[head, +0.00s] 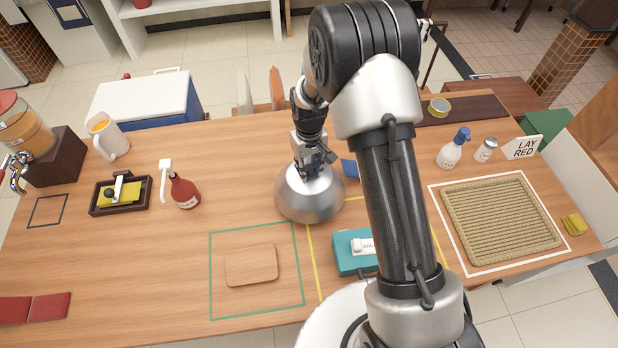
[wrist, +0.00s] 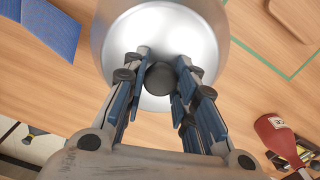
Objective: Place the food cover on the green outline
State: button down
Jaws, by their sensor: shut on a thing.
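The food cover (head: 310,198) is a shiny silver dome with a dark round knob on top. My gripper (head: 312,172) is above it, and in the wrist view my gripper (wrist: 160,80) has its fingers shut on the knob of the food cover (wrist: 205,35). The cover looks upright; I cannot tell whether its rim touches the table. The green outline (head: 211,270) is a square on the table, to the left of and nearer than the cover. A thin wooden board (head: 251,265) lies inside it. The cover is just outside the outline's far right corner.
A teal box (head: 352,262) sits right of the outline, partly behind my arm. A red bottle (head: 184,192) and a dark tray (head: 122,195) stand to the left. A woven mat (head: 500,222) lies at the right. Table left of the outline is mostly clear.

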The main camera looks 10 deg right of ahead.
aim_at(309, 177)
jog(key=shift+f+b, duration=0.45)
jog(key=shift+f, duration=1.8)
jog(key=shift+f, duration=0.2)
jog(key=c, duration=1.3)
grip_release()
